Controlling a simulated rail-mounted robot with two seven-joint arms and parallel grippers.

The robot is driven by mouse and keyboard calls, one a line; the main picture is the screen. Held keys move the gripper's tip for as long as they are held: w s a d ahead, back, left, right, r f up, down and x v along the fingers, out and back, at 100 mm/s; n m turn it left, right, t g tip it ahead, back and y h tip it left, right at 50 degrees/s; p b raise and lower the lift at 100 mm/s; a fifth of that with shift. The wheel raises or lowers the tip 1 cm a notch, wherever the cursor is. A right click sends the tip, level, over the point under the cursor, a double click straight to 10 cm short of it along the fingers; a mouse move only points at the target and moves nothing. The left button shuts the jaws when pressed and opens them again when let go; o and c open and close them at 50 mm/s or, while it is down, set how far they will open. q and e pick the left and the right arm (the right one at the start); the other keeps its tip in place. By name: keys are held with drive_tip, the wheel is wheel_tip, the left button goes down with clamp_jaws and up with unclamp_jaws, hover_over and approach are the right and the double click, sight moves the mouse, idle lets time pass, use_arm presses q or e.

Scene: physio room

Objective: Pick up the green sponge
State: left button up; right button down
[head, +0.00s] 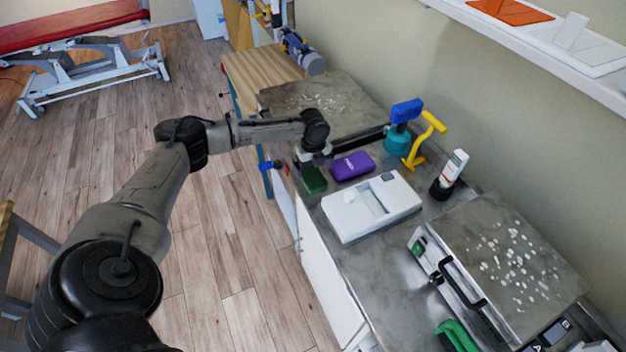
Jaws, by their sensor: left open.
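A dark green block, which looks like the green sponge (313,181), lies on the grey counter near its left edge, beside a purple block (352,166). My left arm reaches in from the left. My left gripper (317,158) points down just behind the green sponge, close above it in the picture. Its jaws are open and nothing shows between them, though the fingers are small and partly hidden by the wrist. Whether they touch the sponge cannot be told. My right gripper is not in view.
A white device (345,215) stands just in front of the sponge. A blue-and-teal object (398,138), a yellow handle (424,143) and a white bottle (452,168) stand toward the wall. A grey slab (520,262) with white pebbles is at right. A bright green item (457,335) is at the bottom.

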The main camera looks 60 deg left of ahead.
sight(313, 176)
use_arm(q)
drive_tip(key=shift+s+f+b, duration=0.1)
drive_tip(key=shift+f+b, duration=0.25)
drive_tip(key=shift+f, duration=2.25)
drive_tip(key=shift+c, duration=0.2)
drive_tip(key=c, duration=1)
drive_tip(key=shift+o, duration=0.2)
drive_tip(key=shift+r, duration=0.2)
wheel_tip(313, 176, up, 4)
drive_tip(key=shift+f+p, duration=0.15)
drive_tip(key=shift+p, duration=0.2)
drive_tip(key=d+r, duration=0.2)
drive_tip(key=d, duration=0.1)
drive_tip(key=w+d+r+p, duration=0.1)
drive_tip(key=d+r, duration=0.1)
drive_tip(key=d, duration=0.2)
drive_tip(key=w+d+r, duration=0.1)
drive_tip(key=d+r, duration=0.2)
drive_tip(key=d, duration=0.1)
drive_tip(key=shift+w+d, duration=0.2)
drive_tip(key=shift+d, duration=0.05)
